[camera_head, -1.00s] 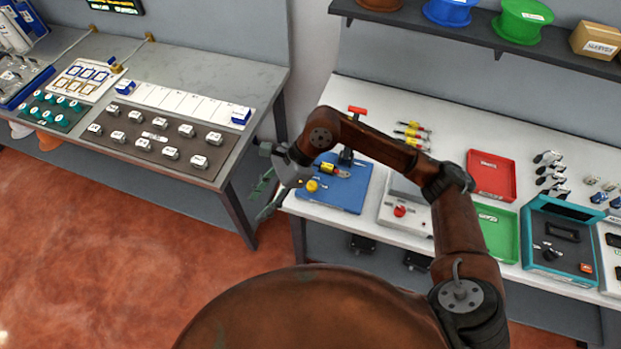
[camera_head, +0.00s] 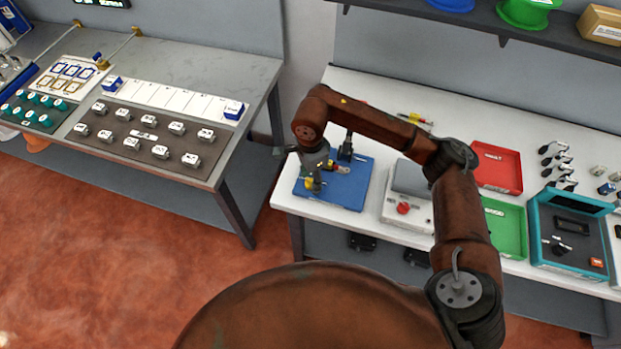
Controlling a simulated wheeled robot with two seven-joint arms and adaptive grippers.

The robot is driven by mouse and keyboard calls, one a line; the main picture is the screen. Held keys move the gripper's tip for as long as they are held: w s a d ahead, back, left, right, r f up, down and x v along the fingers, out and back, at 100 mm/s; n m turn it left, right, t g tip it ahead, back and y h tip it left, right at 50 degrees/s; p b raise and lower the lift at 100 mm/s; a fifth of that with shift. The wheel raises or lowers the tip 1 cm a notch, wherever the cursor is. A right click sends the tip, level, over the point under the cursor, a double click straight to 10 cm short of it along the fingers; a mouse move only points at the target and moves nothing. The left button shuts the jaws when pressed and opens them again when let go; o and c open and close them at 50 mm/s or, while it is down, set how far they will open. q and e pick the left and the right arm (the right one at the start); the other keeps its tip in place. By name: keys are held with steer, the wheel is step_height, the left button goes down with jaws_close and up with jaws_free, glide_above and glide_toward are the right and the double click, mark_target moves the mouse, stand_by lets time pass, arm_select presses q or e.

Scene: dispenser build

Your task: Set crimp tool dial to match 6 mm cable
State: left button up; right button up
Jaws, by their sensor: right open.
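A blue mat (camera_head: 352,191) lies on the white bench and carries a dark upright tool (camera_head: 346,150) and a small yellow-and-red piece (camera_head: 340,168). A small yellow knob-like part, probably the dial, is at the mat's left side. My right gripper (camera_head: 313,186) points down over this spot with its fingers open. The fingers largely hide the yellow part, and I cannot tell whether they touch it. The dial's marks are too small to read. My left gripper is out of view.
Right of the mat stands a pale box with a red knob (camera_head: 403,208). Beyond it are a red tray (camera_head: 497,168), a green tray (camera_head: 503,230) and a teal case (camera_head: 537,228). A grey table (camera_head: 235,82) with labelled blocks stands left, across a gap.

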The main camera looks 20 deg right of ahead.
steer(key=shift+f, duration=0.25)
jaws_close()
stand_by(0.4)
